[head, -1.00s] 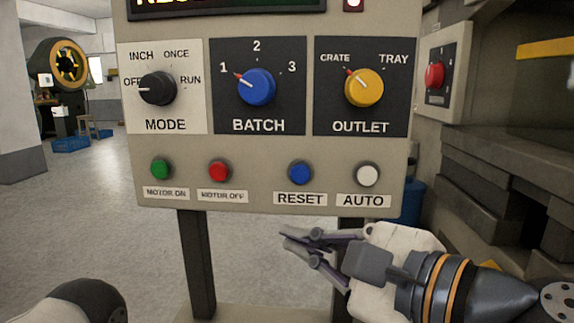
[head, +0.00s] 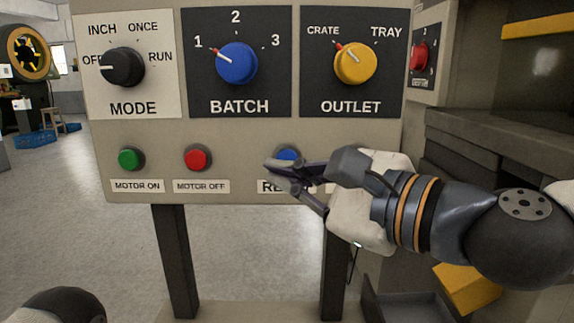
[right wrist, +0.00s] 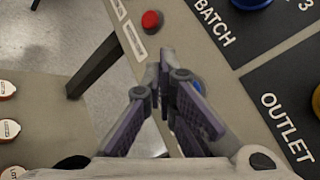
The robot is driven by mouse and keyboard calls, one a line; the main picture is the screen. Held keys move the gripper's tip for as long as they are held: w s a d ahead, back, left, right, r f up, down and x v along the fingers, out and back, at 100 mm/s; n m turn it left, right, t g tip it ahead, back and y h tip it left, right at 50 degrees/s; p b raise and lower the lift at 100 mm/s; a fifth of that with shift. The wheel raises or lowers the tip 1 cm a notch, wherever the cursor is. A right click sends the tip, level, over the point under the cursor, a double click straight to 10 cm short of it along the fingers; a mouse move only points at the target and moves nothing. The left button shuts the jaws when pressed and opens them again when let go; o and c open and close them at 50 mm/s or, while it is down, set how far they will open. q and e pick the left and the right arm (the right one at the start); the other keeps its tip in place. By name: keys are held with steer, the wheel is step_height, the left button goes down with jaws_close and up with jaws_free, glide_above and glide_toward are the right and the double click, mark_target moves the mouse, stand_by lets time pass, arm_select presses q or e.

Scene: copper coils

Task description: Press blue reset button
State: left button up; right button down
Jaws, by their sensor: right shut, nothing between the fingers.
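The blue RESET button (head: 287,154) is on the lower row of the control panel (head: 232,176). In the head view my right gripper (head: 272,170) is in front of it and covers its lower part and part of the RESET label. In the right wrist view the blue button (right wrist: 198,86) shows partly behind the right finger of my gripper (right wrist: 164,75). The fingers are shut and empty. I cannot tell whether they touch the panel. My left gripper is not in view.
The red MOTOR OFF button (head: 198,158) and green MOTOR ON button (head: 130,158) are to the left. The AUTO button is hidden behind my right gripper. Above are the MODE (head: 124,67), BATCH (head: 237,63) and OUTLET (head: 355,63) knobs.

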mark_target(287, 159)
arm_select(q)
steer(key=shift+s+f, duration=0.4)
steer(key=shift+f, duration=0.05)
arm_select(e)
steer(key=shift+w, duration=2.2)
steer(key=shift+w, duration=0.15)
steer(key=shift+w, duration=0.25)
arm_select(q)
steer(key=shift+b, duration=0.3)
arm_select(e)
steer(key=shift+w, duration=0.5)
steer(key=shift+s, duration=0.15)
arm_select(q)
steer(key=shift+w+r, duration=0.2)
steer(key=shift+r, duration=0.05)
arm_select(e)
steer(key=shift+s, duration=0.75)
